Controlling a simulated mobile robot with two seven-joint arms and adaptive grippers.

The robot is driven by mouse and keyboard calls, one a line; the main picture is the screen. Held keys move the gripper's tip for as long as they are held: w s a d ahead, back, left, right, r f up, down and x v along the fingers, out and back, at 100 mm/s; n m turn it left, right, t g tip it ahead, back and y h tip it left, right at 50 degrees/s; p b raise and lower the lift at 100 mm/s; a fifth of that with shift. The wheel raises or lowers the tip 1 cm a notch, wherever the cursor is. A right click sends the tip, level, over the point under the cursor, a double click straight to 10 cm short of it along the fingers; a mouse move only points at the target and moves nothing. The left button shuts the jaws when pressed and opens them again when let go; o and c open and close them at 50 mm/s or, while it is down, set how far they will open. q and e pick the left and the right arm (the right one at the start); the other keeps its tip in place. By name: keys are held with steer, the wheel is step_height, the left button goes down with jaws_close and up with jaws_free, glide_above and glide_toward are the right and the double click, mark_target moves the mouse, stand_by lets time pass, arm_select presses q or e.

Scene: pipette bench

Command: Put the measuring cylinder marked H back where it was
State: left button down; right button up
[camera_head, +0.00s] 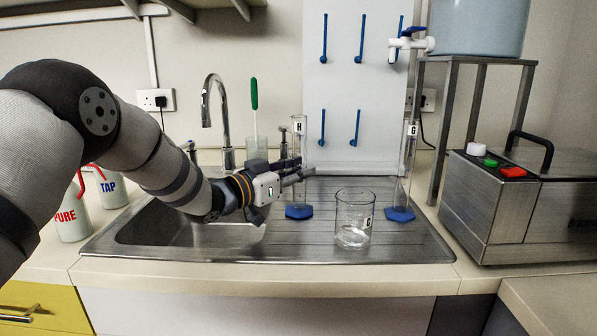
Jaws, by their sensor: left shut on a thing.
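The measuring cylinder marked H (298,143) is clear glass with a blue foot and stands upright at the left part of the ribbed drainboard (430,245). My left gripper (297,172) reaches in from the left and is shut on its middle, the fingers covering part of the glass. Its blue foot (299,212) is at the drainboard; I cannot tell whether it touches. A second cylinder marked G (409,165), also blue-footed, stands upright to the right. My right gripper is not in view.
The sink basin (165,228) and tap (210,95) are left. A blue-pegged board (345,85) stands behind. A steel bath (520,205) is right.

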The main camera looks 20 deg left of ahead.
arm_select(q)
steer(key=c, duration=1.3)
jaws_free()
steer(key=shift+f, duration=0.15)
steer(key=shift+c, duration=0.2)
steer(key=shift+r, duration=0.2)
steer(key=p+v, duration=0.2)
steer(key=v, duration=1)
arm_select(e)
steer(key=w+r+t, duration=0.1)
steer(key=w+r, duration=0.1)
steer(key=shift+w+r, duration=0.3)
arm_select(q)
steer(key=shift+f, duration=0.15)
